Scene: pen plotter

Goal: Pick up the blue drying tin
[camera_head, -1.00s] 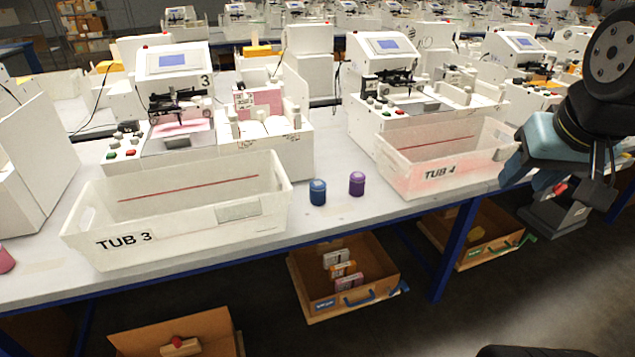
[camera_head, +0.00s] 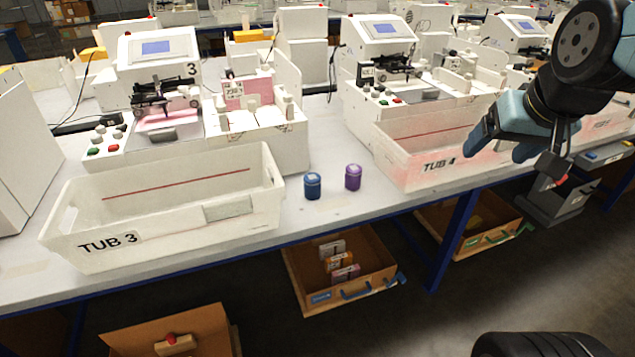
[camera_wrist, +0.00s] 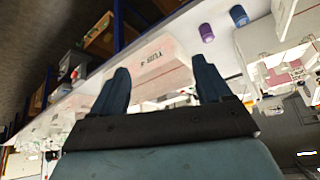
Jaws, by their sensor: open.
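The blue drying tin (camera_head: 312,186) stands upright on the bench, just right of the white tub marked TUB 3 (camera_head: 215,212). A purple tin (camera_head: 353,177) stands to its right, with a small gap between them. My gripper (camera_head: 502,145) is at the right, over the right end of TUB 4, well away from the blue tin. It is open and empty. In the wrist view the two fingers (camera_wrist: 162,72) are spread, with TUB 4 upside down beyond them. There the blue tin (camera_wrist: 239,16) is at the top right, past the purple tin (camera_wrist: 207,33).
TUB 4 (camera_head: 405,178) stands between the tins and my gripper. White plotter machines (camera_head: 158,75) line the bench behind. The bench front (camera_head: 340,208) near the tins is clear. Open wooden drawers (camera_head: 300,290) are below the blue edge.

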